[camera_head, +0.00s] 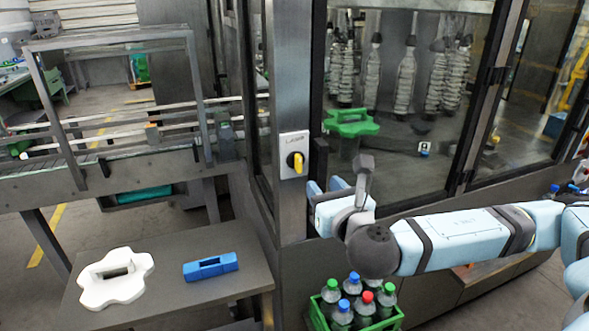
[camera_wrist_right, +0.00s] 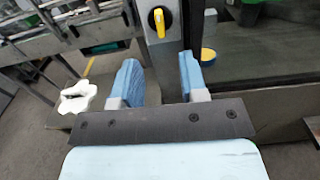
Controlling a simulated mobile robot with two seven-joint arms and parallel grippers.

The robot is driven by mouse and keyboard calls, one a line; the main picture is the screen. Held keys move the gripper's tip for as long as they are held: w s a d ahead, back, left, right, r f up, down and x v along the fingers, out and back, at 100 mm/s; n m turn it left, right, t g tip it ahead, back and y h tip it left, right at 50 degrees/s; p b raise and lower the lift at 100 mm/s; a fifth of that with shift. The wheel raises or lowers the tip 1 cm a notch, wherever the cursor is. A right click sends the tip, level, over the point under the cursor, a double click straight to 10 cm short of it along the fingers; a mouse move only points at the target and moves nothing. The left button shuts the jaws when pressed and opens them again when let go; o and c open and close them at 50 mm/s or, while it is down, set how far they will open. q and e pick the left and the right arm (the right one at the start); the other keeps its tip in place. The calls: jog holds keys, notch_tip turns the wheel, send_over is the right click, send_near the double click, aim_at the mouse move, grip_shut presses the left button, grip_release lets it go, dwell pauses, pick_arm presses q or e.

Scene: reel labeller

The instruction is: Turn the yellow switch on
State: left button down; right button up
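The yellow switch (camera_head: 296,162) is a rotary knob on a dark round base, on a pale plate fixed to the grey metal post. Its handle looks close to vertical in the right wrist view (camera_wrist_right: 159,21). My right gripper (camera_head: 325,187) is just below and to the right of the switch in the head view, apart from it. Its two blue fingers are spread with nothing between them in the right wrist view (camera_wrist_right: 160,78), where the switch shows above and between the fingertips. My left gripper is not in view.
Glass machine doors (camera_head: 400,110) stand right of the post. A green crate of bottles (camera_head: 318,314) sits below my right arm. A low table (camera_head: 200,240) at left holds a white star-shaped part (camera_head: 130,288) and a blue block (camera_head: 210,267). A conveyor frame (camera_head: 110,170) stands behind it.

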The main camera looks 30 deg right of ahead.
aim_at(300, 160)
jog(key=p+x, duration=0.2)
jog(key=x, duration=0.9)
jog(key=shift+a+r, duration=0.1)
jog(key=shift+a, duration=0.05)
jog(key=shift+w+p, duration=0.3)
jog(key=shift+w, duration=0.1)
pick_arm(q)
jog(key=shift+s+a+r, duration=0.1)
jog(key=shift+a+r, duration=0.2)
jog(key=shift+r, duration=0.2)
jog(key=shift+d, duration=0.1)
pick_arm(e)
grip_shut()
